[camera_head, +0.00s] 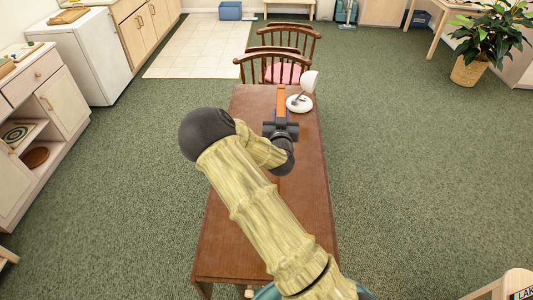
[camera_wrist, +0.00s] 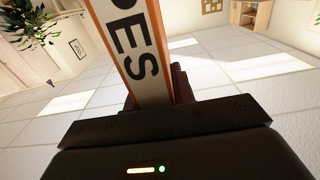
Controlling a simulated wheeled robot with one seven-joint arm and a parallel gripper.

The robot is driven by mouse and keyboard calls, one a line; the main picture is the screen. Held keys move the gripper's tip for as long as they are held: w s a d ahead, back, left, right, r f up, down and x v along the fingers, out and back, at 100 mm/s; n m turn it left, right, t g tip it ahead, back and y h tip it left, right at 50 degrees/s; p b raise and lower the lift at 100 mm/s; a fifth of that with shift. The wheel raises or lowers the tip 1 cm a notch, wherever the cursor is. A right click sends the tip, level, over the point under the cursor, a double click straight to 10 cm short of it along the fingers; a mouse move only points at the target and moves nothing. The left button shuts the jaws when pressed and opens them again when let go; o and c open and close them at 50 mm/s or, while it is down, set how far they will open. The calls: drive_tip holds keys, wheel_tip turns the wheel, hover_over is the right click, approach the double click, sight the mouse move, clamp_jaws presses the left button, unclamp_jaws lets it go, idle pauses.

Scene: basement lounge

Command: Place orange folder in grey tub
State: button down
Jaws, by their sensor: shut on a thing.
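The orange folder (camera_head: 281,104) is held upright or nearly so over the far end of the brown table; I cannot tell its height above the top. In the wrist view the folder (camera_wrist: 133,45) shows a white spine with dark letters and orange edges, rising from between my jaws. My gripper (camera_head: 281,124) is shut on the folder, and in the wrist view its dark body fills the bottom. I cannot make out a grey tub in either view.
The long brown table (camera_head: 305,205) lies under my arm. A white lamp (camera_head: 301,101) stands right beside the folder. Wooden chairs (camera_head: 280,65) stand at the table's far end. A blue bin (camera_head: 230,10) is far back.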

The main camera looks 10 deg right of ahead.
idle(0.3)
drive_tip(key=shift+s+f+p, duration=0.15)
drive_tip(key=shift+f+p, duration=0.4)
drive_tip(key=shift+f, duration=2.35)
drive_tip(key=shift+f+p, duration=0.45)
drive_tip(key=shift+f, duration=1.65)
drive_tip(key=c, duration=1.2)
unclamp_jaws()
drive_tip(key=shift+f, duration=0.15)
drive_tip(key=shift+o, duration=0.2)
